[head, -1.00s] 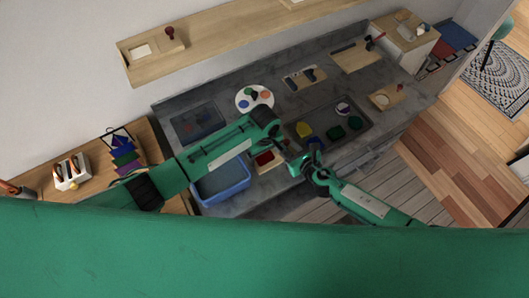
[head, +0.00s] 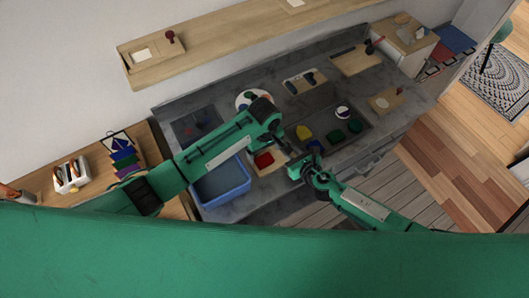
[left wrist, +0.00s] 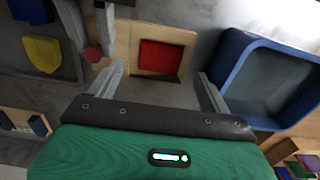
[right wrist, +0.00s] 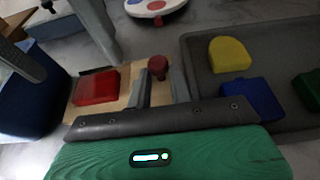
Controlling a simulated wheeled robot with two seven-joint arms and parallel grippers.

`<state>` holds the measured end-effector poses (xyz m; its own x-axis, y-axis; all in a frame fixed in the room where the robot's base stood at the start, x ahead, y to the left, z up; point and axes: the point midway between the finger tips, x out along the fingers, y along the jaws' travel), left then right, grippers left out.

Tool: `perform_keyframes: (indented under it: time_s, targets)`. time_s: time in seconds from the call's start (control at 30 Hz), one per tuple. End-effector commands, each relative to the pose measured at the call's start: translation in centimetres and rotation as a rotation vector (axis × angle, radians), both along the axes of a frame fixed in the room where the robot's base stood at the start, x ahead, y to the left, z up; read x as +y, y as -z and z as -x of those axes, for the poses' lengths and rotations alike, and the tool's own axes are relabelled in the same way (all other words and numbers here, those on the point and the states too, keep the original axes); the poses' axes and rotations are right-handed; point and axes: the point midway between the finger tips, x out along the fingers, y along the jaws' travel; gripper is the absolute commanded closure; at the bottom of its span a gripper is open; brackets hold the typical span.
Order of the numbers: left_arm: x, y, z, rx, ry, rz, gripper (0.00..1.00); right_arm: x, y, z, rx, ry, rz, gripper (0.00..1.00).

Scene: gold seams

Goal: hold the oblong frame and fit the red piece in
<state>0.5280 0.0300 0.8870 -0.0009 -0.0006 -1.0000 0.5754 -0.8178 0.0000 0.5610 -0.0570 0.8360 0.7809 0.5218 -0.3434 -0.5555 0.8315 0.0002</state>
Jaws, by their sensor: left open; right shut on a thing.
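The oblong frame is a light wooden board (left wrist: 138,35) on the grey counter, with a dark red knob (right wrist: 158,67) at one end. The red piece (left wrist: 160,57) lies at the frame's recess; it also shows in the right wrist view (right wrist: 97,87) and the head view (head: 263,160). A dark strip shows along its edge, and I cannot tell whether it sits fully down. My left gripper (left wrist: 160,82) is open and empty, its fingers apart on either side of the red piece. My right gripper (right wrist: 161,80) is shut on the frame at its knob end.
A blue bin (head: 222,184) stands close beside the frame. On the other side, a dark tray (right wrist: 205,70) holds a yellow piece (right wrist: 229,54), a blue piece (right wrist: 252,98) and green pieces (head: 354,126). A round white palette (head: 243,99) lies behind.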

Motion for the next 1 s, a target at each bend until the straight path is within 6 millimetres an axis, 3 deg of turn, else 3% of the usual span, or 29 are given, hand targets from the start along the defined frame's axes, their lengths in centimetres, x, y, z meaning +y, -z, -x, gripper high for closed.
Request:
perform_keyframes:
  time_s: [0.43,1.0]
  targets:
    - [0.0,-2.6,0.0,-0.001,0.000,0.001,0.19,0.0,0.0,0.0,0.000,0.000,0.000,0.92]
    - [0.0,-2.8,0.0,0.000,0.000,0.000,0.19,0.0,0.0,0.0,0.000,0.000,0.000,0.92]
